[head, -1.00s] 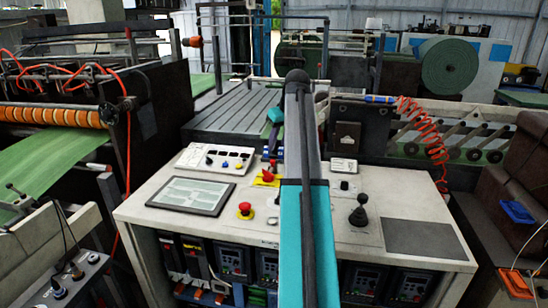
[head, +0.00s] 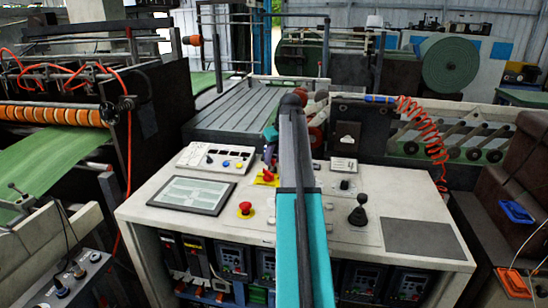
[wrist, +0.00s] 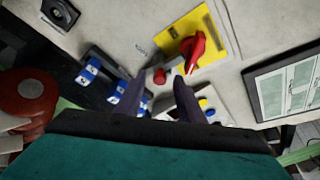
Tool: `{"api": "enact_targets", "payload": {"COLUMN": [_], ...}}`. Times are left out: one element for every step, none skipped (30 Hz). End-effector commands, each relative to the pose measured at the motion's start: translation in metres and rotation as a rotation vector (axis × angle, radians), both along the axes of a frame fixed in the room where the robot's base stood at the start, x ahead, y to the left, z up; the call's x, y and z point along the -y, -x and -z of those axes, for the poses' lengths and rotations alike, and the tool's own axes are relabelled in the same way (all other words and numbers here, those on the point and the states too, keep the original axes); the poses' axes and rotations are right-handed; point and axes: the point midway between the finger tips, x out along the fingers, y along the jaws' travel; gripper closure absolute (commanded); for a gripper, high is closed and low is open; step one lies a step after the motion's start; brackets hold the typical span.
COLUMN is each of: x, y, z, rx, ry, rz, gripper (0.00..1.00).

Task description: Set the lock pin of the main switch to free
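The main switch is a red rotary handle (wrist: 193,50) on a yellow plate (wrist: 214,22) in the wrist view; in the head view the handle (head: 270,176) shows just left of my arm. A small red-ended pin (wrist: 159,76), seemingly the lock pin, shows beside the plate. My gripper (wrist: 160,80) has its two dark fingers apart, with the small pin appearing between their tips. Whether a finger touches it I cannot tell. In the head view my arm hides most of the gripper and part of the panel.
Blue-and-white parts (wrist: 90,70) lie left of my fingers. The desk carries a red emergency button (head: 245,208), a flat screen (head: 192,194), a black joystick (head: 358,212) and a small button box (head: 216,157). A reddish round part (wrist: 28,95) is at far left in the wrist view.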

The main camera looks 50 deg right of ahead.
Motion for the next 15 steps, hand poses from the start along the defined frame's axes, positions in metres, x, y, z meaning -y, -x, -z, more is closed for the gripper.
{"api": "enact_targets", "payload": {"x": [0.0001, 0.0002, 0.0002, 0.0002, 0.0002, 0.0003, 0.0003, 0.0003, 0.0004, 0.0004, 0.0004, 0.0005, 0.0005, 0.0005, 0.0006], "y": [0.0001, 0.0002, 0.0003, 0.0003, 0.0003, 0.0004, 0.0004, 0.0004, 0.0005, 0.0005, 0.0005, 0.0006, 0.0006, 0.0005, 0.0006], "z": [-0.0001, -0.0001, -0.0002, -0.0002, -0.0002, -0.0003, -0.0003, -0.0003, -0.0004, -0.0004, -0.0004, -0.0003, -0.0004, -0.0005, -0.0005], "rx": [0.0, 0.0, 0.0, 0.0, 0.0, 0.0, 0.0, 0.0, 0.0, 0.0, 0.0, 0.0, 0.0, 0.0, 0.0], "ry": [0.0, 0.0, 0.0, 0.0, 0.0, 0.0, 0.0, 0.0, 0.0, 0.0, 0.0, 0.0, 0.0, 0.0, 0.0], "rz": [0.0, 0.0, 0.0, 0.0, 0.0, 0.0, 0.001, 0.001, 0.001, 0.001, 0.001, 0.001, 0.001, 0.001, 0.001], "gripper": [0.65, 0.65, 0.65, 0.7, 0.75, 0.82, 0.87, 0.92, 0.99, 1.0, 1.0, 1.0, 1.0, 1.0, 1.0]}}
